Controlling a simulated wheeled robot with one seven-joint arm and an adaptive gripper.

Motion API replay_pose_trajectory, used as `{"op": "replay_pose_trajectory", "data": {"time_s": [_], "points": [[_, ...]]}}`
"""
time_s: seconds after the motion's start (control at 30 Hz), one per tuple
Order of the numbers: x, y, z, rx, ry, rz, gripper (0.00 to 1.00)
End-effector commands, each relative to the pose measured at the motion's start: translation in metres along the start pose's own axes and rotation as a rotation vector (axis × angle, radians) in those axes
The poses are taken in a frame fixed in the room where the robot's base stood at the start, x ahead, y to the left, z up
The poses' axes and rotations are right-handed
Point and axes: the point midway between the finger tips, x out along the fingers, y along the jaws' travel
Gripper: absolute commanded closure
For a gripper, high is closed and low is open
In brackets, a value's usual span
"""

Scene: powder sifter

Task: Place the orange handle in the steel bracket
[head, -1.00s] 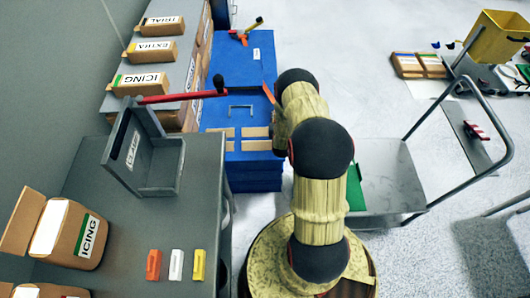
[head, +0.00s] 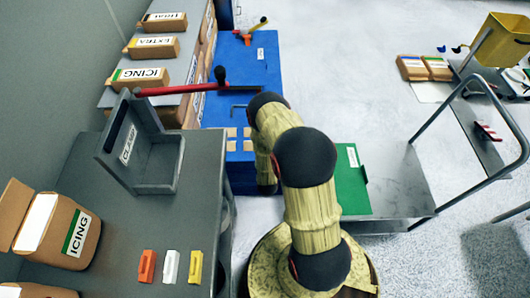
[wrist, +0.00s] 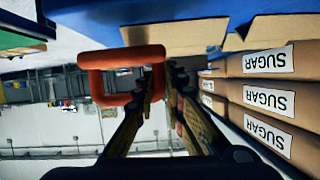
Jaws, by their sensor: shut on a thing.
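An orange handle (wrist: 120,56), a rectangular loop, is held at the fingertips of my gripper (wrist: 158,78) in the wrist view. In the head view my gripper and this handle are hidden behind my arm. A grey angled frame (head: 165,187) with a white label stands on the grey bench at left. A thin grey metal bracket (head: 237,106) lies on the blue cabinet top. I cannot tell for sure which of these is the steel bracket. Another small orange piece (head: 147,266) lies on the bench, apart from my gripper.
White (head: 170,266) and yellow (head: 195,267) pieces lie beside the orange one. A red bar (head: 170,90) juts out above the frame. The blue cabinet (head: 262,75) stands behind my arm. Stacked sugar boxes (wrist: 265,97) are close on the right in the wrist view. A trolley (head: 390,180) stands at right.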

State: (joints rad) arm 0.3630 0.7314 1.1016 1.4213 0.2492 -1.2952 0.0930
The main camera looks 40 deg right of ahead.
Motion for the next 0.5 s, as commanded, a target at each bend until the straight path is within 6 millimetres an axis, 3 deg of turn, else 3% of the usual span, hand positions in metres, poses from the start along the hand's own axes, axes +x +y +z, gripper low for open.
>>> {"op": "replay_pose_trajectory", "data": {"time_s": [0.17,0.5], "points": [[0.011,0.003,0.028,0.0,-0.002,0.001,1.0],[0.012,0.003,0.028,0.0,-0.001,0.001,1.0]]}}
